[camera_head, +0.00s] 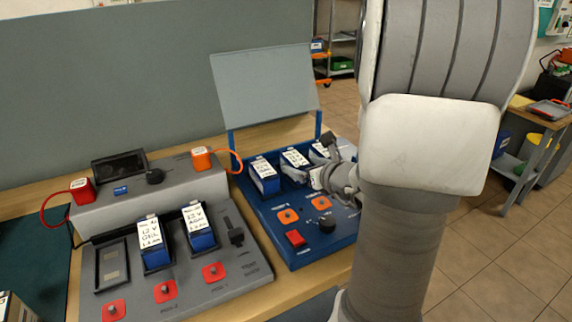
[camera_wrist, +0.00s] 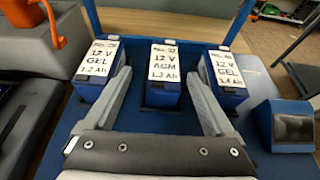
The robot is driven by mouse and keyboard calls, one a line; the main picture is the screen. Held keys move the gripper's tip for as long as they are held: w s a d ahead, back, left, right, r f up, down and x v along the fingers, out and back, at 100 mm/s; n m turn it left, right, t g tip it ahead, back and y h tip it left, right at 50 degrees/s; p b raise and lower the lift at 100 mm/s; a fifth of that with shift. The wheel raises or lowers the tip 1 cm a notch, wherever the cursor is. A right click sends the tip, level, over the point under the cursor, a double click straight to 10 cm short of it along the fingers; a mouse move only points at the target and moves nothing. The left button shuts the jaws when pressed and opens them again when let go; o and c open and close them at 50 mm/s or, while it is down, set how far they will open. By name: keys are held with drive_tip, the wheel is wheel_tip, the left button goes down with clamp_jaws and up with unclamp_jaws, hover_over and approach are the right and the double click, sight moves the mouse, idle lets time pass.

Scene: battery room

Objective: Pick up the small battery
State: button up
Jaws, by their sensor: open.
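Three small blue batteries with white labels stand in a row in the blue station (camera_head: 275,225). In the wrist view they are a left one marked GEL (camera_wrist: 97,68), a middle one marked AGM (camera_wrist: 164,72) and a right one marked GEL (camera_wrist: 226,75). They look alike in size, so I cannot tell which one the task names. My gripper (camera_wrist: 157,78) is open and empty, its fingers pointing at the row on either side of the middle battery. I cannot tell whether they touch anything. In the head view my arm partly hides the right battery.
A grey station (camera_head: 245,285) on the left holds two more labelled batteries (camera_head: 152,244) (camera_head: 199,229) and one empty slot (camera_head: 112,264). A tilted panel (camera_head: 265,85) stands behind the blue station. An orange clamp (camera_head: 202,158) and a red clamp (camera_head: 82,193) sit on the grey housing.

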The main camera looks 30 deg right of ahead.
sight(299, 162)
drive_tip(key=x, duration=0.3)
drive_tip(key=b+x, duration=0.1)
drive_tip(key=x, duration=0.1)
drive_tip(key=shift+w+d, duration=0.2)
drive_tip(key=shift+d, duration=0.05)
clamp_jaws()
drive_tip(key=shift+r, duration=0.1)
